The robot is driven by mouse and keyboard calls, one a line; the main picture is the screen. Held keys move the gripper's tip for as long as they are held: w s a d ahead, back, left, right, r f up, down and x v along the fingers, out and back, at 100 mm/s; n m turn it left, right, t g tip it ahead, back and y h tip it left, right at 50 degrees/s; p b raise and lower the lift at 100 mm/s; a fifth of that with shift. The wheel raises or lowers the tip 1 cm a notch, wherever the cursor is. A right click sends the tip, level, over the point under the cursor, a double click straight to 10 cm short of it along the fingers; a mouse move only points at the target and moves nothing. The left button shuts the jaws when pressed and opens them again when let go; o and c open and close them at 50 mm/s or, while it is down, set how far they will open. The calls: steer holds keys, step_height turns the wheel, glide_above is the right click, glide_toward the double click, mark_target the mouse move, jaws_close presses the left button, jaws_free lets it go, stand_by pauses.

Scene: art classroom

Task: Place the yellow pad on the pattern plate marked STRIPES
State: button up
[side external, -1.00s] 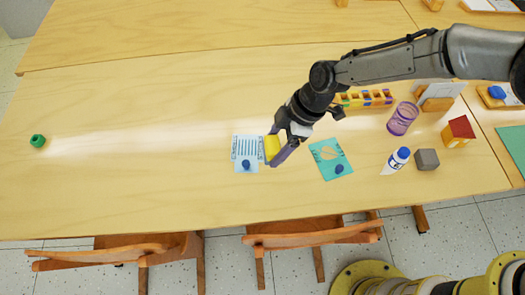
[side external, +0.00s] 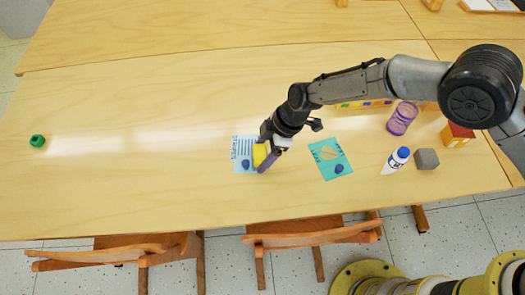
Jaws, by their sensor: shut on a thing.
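The yellow pad (side external: 259,153) is in my gripper (side external: 264,154), which is shut on it. The pale pattern plate with blue stripes (side external: 240,146) lies on the table, its lettering reading STRIPES along the left side. A dark blue piece (side external: 245,164) sits on its lower part. My gripper and the pad are over the plate's right edge and hide part of it. I cannot tell whether the pad touches the plate. A second, teal plate (side external: 322,150) lies to the right, with another dark blue piece (side external: 339,168) on it.

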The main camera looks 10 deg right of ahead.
steer(key=shift+f, duration=0.1)
steer(key=o, duration=1.3)
steer(key=shift+c, duration=0.2)
steer(key=v, duration=1.2)
steer(key=shift+r, duration=0.25)
